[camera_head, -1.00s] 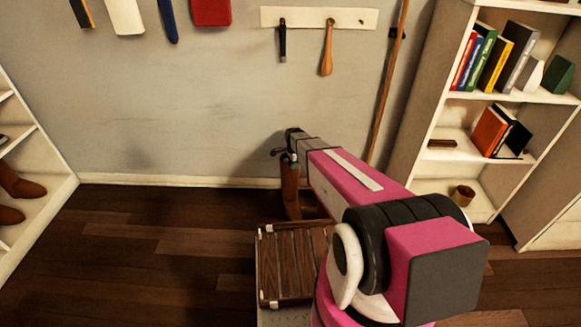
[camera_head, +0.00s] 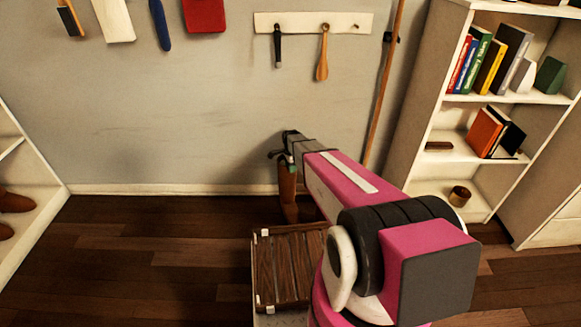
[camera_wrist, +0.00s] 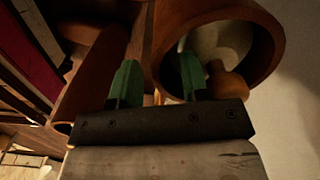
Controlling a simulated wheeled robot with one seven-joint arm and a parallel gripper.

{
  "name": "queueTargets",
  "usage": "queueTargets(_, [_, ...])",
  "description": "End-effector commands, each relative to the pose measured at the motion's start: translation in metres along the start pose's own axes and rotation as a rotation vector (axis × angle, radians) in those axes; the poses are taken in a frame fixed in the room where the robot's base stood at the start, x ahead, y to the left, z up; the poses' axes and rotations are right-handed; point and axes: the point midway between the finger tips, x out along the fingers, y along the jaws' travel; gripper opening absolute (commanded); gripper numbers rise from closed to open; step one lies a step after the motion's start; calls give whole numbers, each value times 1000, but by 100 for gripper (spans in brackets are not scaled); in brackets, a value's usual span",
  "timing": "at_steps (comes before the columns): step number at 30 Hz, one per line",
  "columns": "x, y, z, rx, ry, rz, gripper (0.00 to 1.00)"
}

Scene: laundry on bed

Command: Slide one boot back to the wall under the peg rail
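A brown boot (camera_head: 288,192) stands upright on the floor near the wall (camera_head: 180,130), below the white peg rail (camera_head: 345,22). My gripper (camera_head: 284,158) is low over the boot's top, reaching toward the wall. In the wrist view, a boot's round open top (camera_wrist: 268,50) shows at right, and my gripper (camera_wrist: 158,84) has two green fingers set apart. The right finger appears inside the opening and the left one outside, with the boot's side between them. I cannot tell whether they touch it. Another brown curved piece (camera_wrist: 92,75) lies left of the fingers. My arm hides part of the boot area.
A bookcase (camera_head: 450,120) stands at the right, with a long pole (camera_head: 385,85) leaning beside it. A white shelf (camera_head: 35,215) with brown footwear (camera_head: 12,202) is at the left. The wood floor (camera_head: 150,250) between the shelf and the boot is clear.

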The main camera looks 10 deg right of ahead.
Motion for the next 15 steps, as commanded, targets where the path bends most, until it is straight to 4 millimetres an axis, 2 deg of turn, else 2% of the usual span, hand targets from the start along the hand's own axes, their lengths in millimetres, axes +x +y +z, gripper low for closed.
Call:
queueTargets(8, [-5, 0, 0, 0, 0, 0, 42])
queueTargets(11, [-16, 1, 0, 0, 0, 0, 42])
queueTargets(15, [-41, 1, 0, 0, 0, -2, 42])
